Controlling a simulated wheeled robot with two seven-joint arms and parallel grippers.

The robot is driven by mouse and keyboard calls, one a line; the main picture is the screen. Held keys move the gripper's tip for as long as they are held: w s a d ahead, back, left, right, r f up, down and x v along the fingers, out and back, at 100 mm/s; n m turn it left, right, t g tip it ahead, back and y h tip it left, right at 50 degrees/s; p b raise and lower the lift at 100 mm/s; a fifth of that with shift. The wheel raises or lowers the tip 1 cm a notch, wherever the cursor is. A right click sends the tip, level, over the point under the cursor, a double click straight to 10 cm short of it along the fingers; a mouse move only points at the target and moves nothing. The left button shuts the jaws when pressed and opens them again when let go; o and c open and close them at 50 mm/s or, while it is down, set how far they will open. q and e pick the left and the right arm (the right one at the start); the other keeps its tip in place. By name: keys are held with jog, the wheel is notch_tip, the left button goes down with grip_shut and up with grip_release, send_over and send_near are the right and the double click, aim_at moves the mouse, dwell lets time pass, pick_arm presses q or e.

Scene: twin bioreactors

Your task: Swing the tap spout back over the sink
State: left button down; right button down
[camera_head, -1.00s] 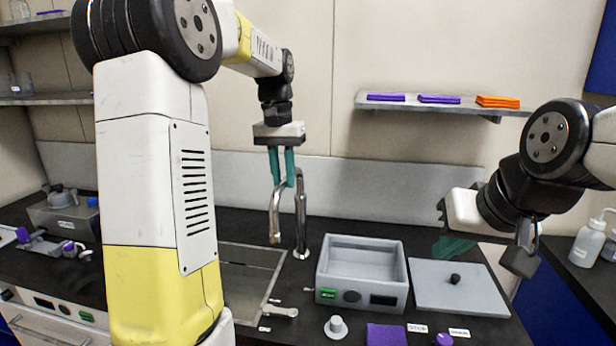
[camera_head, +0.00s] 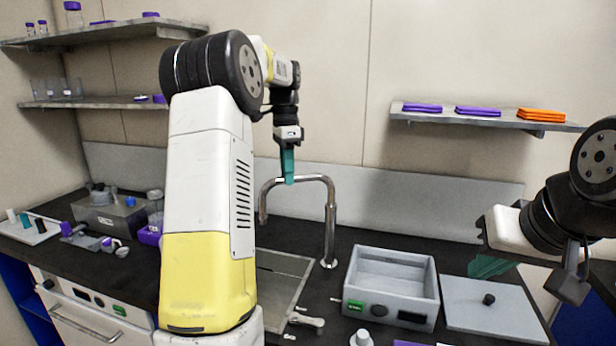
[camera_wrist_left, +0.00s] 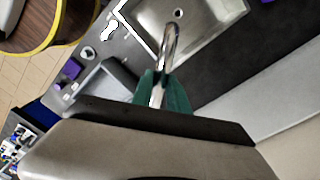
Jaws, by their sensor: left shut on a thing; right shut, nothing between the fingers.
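The chrome tap (camera_head: 330,225) stands at the right edge of the sink. Its spout (camera_head: 312,180) arches to the left, and its downturned end (camera_head: 263,205) hangs on the sink side. The sink (camera_head: 285,275) is partly hidden behind my left arm. My left gripper (camera_head: 288,180) has teal fingers shut on the top of the spout. In the left wrist view the fingers (camera_wrist_left: 162,92) clasp the spout, and the sink basin (camera_wrist_left: 195,18) with its drain lies beyond it. My right gripper (camera_head: 488,266) is shut and empty above the counter at the right.
A grey open-topped box (camera_head: 391,275) stands right of the tap, with a flat grey lid (camera_head: 490,312) beside it. A wall shelf (camera_head: 480,118) holds purple and orange items. Grey equipment (camera_head: 108,212) and small bottles stand on the left of the counter.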

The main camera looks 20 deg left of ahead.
pick_arm(q)
jog(key=shift+w+a+m, duration=0.35)
jog(key=shift+w+m, duration=0.25)
jog(key=shift+w, duration=0.05)
jog(key=shift+r, duration=0.1)
jog(key=c, duration=1.3)
grip_release()
jog(key=shift+w, duration=0.1)
notch_tip(320, 180, up, 8)
jog(key=shift+w+f, duration=0.15)
jog(key=shift+f, duration=0.05)
jog(key=shift+a, duration=0.1)
